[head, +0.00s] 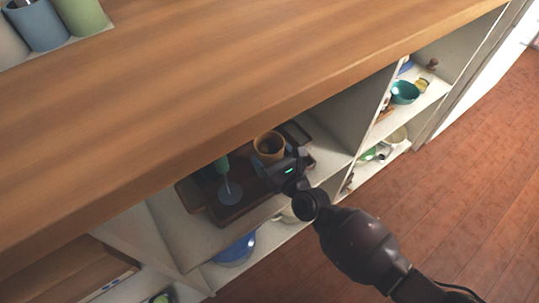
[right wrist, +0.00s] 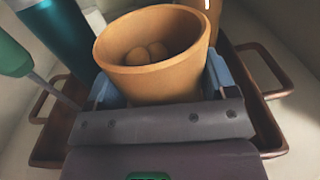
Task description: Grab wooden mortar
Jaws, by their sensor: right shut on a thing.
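The wooden mortar (head: 268,152) is a tan, round cup on the middle shelf under the counter. In the right wrist view the mortar (right wrist: 150,80) looks upright, with two small brown rounded shapes inside. My right gripper (head: 272,168) reaches in from the open front of the shelf. In the right wrist view its blue-grey fingers (right wrist: 160,88) press on both sides of the mortar, so it is shut on it. The mortar's base is hidden behind the gripper, so I cannot tell whether it touches the tray. My left gripper is not in view.
A dark wooden tray (right wrist: 268,125) with handles lies under and around the mortar. A green-handled utensil (head: 222,165) and a teal cylinder (right wrist: 58,38) stand close on the left. The countertop (head: 200,80) overhangs the shelf. A teal bowl (head: 404,92) sits in the right compartment.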

